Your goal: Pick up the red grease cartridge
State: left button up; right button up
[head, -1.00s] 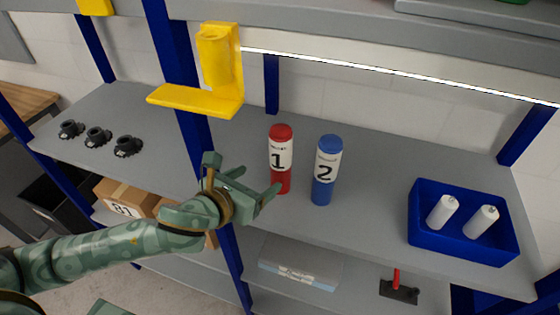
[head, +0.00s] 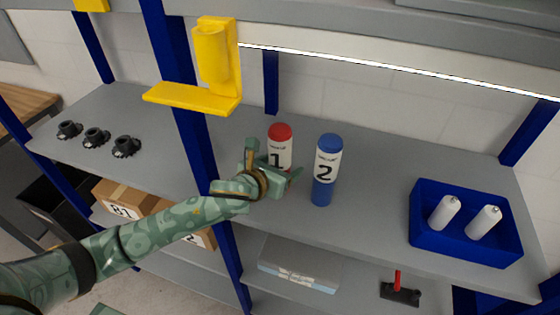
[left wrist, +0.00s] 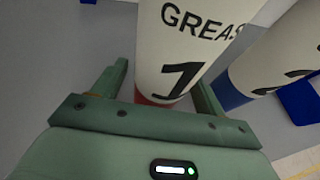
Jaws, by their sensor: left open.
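The red grease cartridge (head: 280,150) stands upright on the grey shelf, with a red cap and a white label marked 1. In the left wrist view the cartridge (left wrist: 180,50) stands between the two open fingers. My left gripper (head: 275,172) is open around its lower part and hides its base in the head view; the fingers also show in the left wrist view (left wrist: 160,88). The right finger is partly hidden behind the cartridge. My right gripper is not in view.
A blue cartridge (head: 327,170) marked 2 stands close to the right of the red one. A blue bin (head: 465,248) with two white canisters is farther right. A yellow holder (head: 190,97) is on the post at left. Several black fittings (head: 96,137) sit on the left shelf.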

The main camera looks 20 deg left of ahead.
pick_arm(q)
jog(key=c, duration=1.4)
jog(key=shift+r, duration=0.15)
